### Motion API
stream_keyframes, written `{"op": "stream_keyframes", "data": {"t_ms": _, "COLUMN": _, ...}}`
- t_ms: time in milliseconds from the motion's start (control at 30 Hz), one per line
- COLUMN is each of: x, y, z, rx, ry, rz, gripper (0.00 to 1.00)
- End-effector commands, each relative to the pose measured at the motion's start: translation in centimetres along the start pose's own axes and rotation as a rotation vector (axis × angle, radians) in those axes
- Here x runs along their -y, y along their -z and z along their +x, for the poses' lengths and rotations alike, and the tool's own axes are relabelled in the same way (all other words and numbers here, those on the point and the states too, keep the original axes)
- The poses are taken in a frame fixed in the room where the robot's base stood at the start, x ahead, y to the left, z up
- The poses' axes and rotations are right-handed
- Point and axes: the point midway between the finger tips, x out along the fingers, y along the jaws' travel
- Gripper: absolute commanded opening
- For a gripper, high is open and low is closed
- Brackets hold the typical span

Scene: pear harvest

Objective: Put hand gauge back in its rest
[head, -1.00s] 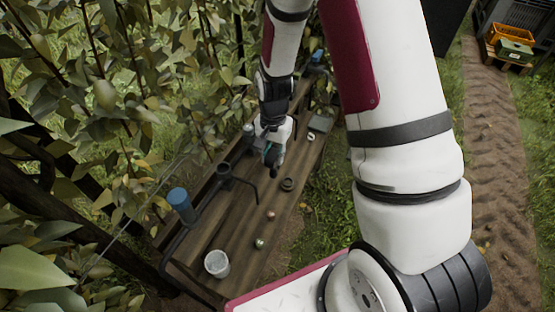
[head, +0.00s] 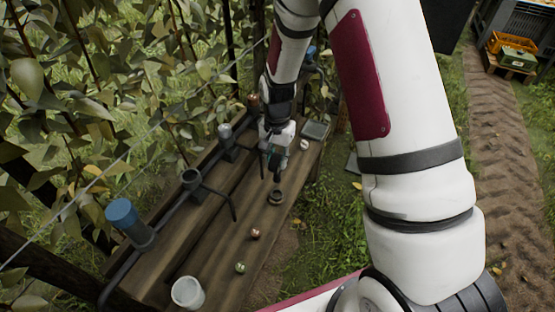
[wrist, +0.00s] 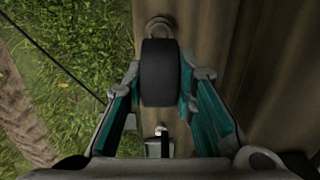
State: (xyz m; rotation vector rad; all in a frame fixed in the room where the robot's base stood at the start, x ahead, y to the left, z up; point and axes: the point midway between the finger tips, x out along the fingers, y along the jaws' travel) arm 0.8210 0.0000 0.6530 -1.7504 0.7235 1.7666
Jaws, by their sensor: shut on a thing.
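My gripper (head: 275,165) is over the wooden bench, pointing down. In the wrist view its two teal-lined fingers (wrist: 160,88) are closed on a dark, rounded thing, which I take to be the hand gauge (wrist: 160,72). In the head view the gauge is small and mostly hidden by the gripper. A dark ring-shaped piece (head: 276,198) lies on the bench just below the gripper and may be the rest. I cannot tell whether the gauge touches it. In the wrist view a grey rounded piece (wrist: 158,27) shows just beyond the gauge.
A rail along the bench's left side carries a blue-topped cylinder (head: 121,213) and a dark cup holder (head: 191,179) with a bent rod. A white cup (head: 187,292), a reddish ball (head: 256,233) and a greenish ball (head: 240,267) stand nearer. The bench between (head: 215,235) is clear.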

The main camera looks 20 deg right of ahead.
Motion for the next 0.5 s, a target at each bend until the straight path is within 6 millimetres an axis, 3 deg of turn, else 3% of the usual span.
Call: {"op": "stream_keyframes", "data": {"t_ms": 500, "x": 0.0, "y": 0.1, "z": 4.2, "rx": 0.000, "ry": -0.001, "rz": -0.001, "gripper": 0.00}}
